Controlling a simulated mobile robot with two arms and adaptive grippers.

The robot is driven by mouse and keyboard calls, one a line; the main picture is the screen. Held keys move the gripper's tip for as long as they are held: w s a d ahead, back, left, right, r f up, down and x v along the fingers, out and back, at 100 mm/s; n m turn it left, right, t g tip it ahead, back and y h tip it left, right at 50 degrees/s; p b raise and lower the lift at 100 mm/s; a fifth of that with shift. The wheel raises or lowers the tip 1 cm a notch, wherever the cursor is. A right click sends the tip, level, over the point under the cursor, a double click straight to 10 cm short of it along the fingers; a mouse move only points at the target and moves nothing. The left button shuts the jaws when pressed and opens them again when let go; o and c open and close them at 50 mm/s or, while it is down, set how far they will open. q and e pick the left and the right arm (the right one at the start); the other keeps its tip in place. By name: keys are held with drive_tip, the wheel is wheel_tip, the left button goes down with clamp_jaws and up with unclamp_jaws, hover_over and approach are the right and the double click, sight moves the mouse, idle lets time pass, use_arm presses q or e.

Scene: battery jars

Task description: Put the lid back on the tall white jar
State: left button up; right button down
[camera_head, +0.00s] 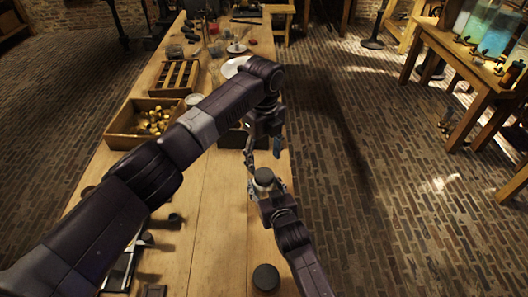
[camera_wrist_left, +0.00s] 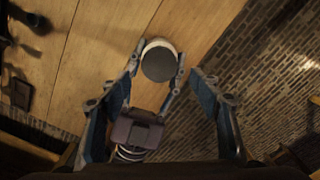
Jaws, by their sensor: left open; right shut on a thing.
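The tall white jar (camera_head: 264,184) is near the table's right edge, with a flat dark grey round top (camera_head: 264,175). In the left wrist view the dark top (camera_wrist_left: 158,65) shows with a pale crescent of the jar (camera_wrist_left: 156,43) beside it. I cannot tell whether the top is a seated lid. My right gripper (camera_head: 265,190) is shut around the jar from the near side. My left gripper (camera_head: 263,153) is open and empty above the jar, its fingers apart on both sides of it. A black round disc (camera_head: 266,278) lies on the table nearer me, possibly a lid.
A wooden box of brass-coloured pieces (camera_head: 120,128) and a slotted wooden rack (camera_head: 170,84) stand on the left of the table (camera_head: 205,225). A white plate (camera_head: 231,67) lies farther back. Dark small items lie at the near left. The table's right edge is close to the jar.

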sight(264, 174)
use_arm(q)
drive_tip(key=n, duration=0.7)
drive_tip(key=shift+r, duration=0.3)
drive_tip(key=n, duration=0.7)
drive_tip(key=shift+r+n, duration=0.3)
drive_tip(key=n, duration=0.3)
drive_tip(key=shift+r+n, duration=0.1)
drive_tip(key=shift+n, duration=0.2)
drive_tip(key=n, duration=0.3)
drive_tip(key=shift+r+n, duration=0.15)
drive_tip(key=shift+n, duration=0.25)
drive_tip(key=n, duration=0.6)
drive_tip(key=shift+r+n, duration=0.25)
drive_tip(key=shift+n, duration=0.15)
drive_tip(key=shift+f, duration=0.1)
drive_tip(key=shift+f, duration=3.95)
drive_tip(key=shift+c, duration=0.3)
